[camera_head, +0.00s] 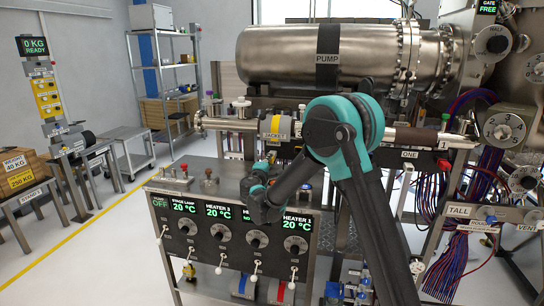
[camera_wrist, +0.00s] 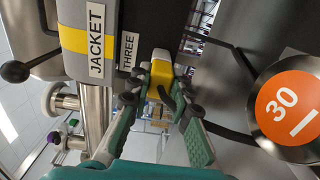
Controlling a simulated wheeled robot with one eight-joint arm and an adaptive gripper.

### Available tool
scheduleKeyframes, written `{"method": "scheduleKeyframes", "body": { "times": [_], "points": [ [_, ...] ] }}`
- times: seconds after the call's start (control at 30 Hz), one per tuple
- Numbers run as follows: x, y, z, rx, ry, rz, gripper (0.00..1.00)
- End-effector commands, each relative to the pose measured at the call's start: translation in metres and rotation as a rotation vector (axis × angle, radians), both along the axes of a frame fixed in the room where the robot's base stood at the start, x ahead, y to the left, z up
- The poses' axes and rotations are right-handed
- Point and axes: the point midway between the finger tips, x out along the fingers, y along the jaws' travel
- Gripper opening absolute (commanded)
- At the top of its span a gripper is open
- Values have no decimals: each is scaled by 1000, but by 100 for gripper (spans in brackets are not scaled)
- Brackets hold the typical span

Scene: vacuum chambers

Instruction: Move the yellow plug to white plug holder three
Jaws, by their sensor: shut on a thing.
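In the wrist view, my gripper (camera_wrist: 163,80) has its green fingers closed on the yellow plug (camera_wrist: 160,68), with a dark curved piece hanging between them. In the head view, my arm's end is low over the heater cabinet, and the fingers and plug cannot be made out there.
A grey cylinder with a yellow band and JACKET label (camera_wrist: 96,52) is left of the plug in the wrist view. An orange disc marked 30 (camera_wrist: 287,106) is at right. The heater cabinet (camera_head: 235,235) stands below the steel PUMP tank (camera_head: 290,55).

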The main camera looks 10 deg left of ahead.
Motion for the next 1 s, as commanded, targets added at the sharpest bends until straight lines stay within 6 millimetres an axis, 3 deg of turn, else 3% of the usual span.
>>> {"method": "scheduleKeyframes", "body": {
  "times": [0.17,0.2,0.4,1.0],
  "points": [
    [3,0,0,0,0,0,0],
    [3,0,0,0,0,0,22],
    [3,0,0,0,0,0,44],
    [-1,0,0,0,0,0,44]
  ]
}}
